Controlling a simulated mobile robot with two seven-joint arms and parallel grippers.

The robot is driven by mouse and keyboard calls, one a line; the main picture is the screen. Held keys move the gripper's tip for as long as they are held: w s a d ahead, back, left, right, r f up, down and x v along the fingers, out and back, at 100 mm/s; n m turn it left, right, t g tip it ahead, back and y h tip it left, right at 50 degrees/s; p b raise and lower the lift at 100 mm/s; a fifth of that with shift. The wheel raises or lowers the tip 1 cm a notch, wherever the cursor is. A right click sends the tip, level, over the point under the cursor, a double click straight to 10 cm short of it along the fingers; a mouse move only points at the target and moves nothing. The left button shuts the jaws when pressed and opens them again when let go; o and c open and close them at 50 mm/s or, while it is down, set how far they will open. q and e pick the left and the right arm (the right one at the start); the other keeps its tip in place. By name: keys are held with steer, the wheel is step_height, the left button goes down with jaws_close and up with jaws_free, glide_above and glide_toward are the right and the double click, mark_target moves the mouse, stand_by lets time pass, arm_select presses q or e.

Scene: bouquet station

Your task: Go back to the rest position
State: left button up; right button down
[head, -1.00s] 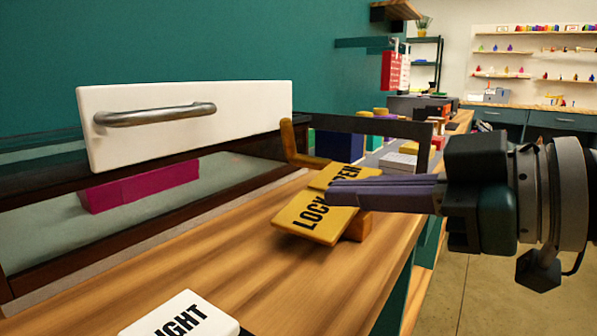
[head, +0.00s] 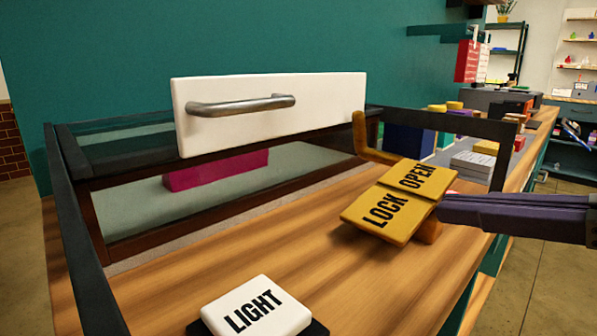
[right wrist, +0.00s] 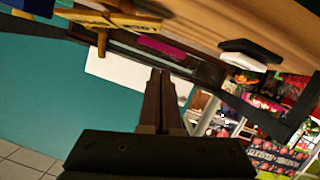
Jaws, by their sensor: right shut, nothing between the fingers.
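My right gripper (head: 440,206) comes in from the right in the head view, its dark purple fingers together and empty. Its tips are close to the right side of a yellow rocker plate (head: 398,196) marked LOCK and OPEN; whether they touch it I cannot tell. In the right wrist view the shut fingers (right wrist: 160,78) point up toward the white drawer-like front panel, and the yellow plate shows at the top left (right wrist: 115,22). My left gripper is not in view.
A white panel with a metal handle (head: 240,104) stands over a dark-framed case holding a magenta block (head: 215,170). A white LIGHT button (head: 256,308) sits at the front of the wooden counter (head: 230,240). A dark upright frame (head: 480,127) and several boxes stand behind the rocker.

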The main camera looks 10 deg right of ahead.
steer(key=s+d+r+m+g+h+p, duration=0.15)
steer(key=s+m+g+h+p, duration=0.3)
steer(key=s+p, duration=0.5)
steer(key=s+r+m+g+h+p, duration=0.3)
steer(key=s+m+g+p, duration=0.15)
steer(key=s+p, duration=0.5)
step_height(320, 180, up, 36)
steer(key=w+n+p, duration=0.1)
steer(key=p, duration=3.5)
steer(key=shift+w+f+p, duration=0.25)
steer(key=shift+w+p, duration=0.05)
steer(key=shift+w, duration=0.05)
steer(key=shift+a, duration=0.1)
